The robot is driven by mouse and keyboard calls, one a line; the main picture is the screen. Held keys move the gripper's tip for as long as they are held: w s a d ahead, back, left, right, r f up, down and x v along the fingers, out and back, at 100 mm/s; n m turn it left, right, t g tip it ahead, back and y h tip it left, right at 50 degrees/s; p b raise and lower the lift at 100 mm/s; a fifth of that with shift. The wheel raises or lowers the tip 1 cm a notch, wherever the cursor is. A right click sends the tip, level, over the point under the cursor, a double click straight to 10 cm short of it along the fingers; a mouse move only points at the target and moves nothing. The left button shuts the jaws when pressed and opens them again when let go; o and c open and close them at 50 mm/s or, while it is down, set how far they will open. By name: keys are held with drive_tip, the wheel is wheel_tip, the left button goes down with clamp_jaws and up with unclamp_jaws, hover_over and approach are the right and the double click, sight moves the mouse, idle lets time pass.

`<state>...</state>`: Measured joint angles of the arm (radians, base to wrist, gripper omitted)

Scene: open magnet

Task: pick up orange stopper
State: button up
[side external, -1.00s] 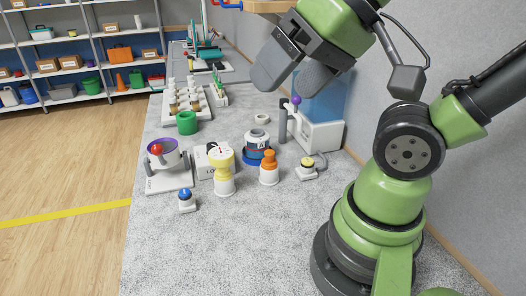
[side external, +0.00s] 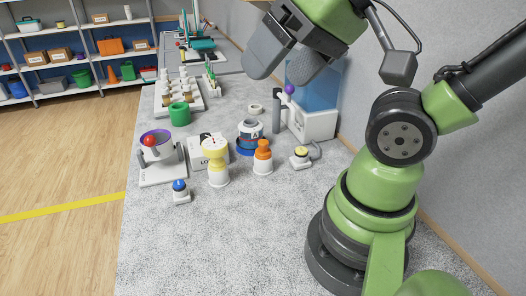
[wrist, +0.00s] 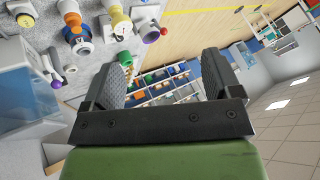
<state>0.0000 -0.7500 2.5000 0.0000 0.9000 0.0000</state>
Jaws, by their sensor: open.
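The orange stopper (side external: 263,147) sits upright on a white bottle (side external: 263,167) on the grey speckled bench. In the wrist view an orange part (wrist: 72,19) at the upper left looks like the same stopper, small and near the frame edge. My gripper (side external: 277,72) is high above the bench, tilted, with its two grey fingers apart. In the wrist view the fingers of my gripper (wrist: 168,80) are also spread, with nothing between them. The gripper is well clear of the stopper.
A yellow-topped bottle (side external: 216,160) stands left of the stopper, a blue-banded jar (side external: 250,133) behind it and a yellow-button block (side external: 301,157) to its right. A blue-tank dispenser (side external: 315,105) stands behind, below the gripper. The front bench is bare.

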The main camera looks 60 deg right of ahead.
idle(0.3)
drive_tip(key=c, duration=0.6)
drive_tip(key=shift+o, duration=0.2)
drive_tip(key=n+g+h, duration=0.2)
drive_tip(key=n+g, duration=0.5)
drive_tip(key=n, duration=0.2)
hover_over(263, 141)
drive_tip(key=f, duration=1.9)
drive_tip(key=shift+s+a+f, duration=0.2)
drive_tip(key=shift+s+a, duration=0.05)
drive_tip(key=shift+w+d+f, duration=0.1)
drive_tip(key=shift+f, duration=1.4)
drive_tip(key=shift+w+d+f, duration=0.1)
drive_tip(key=shift+f, duration=1.35)
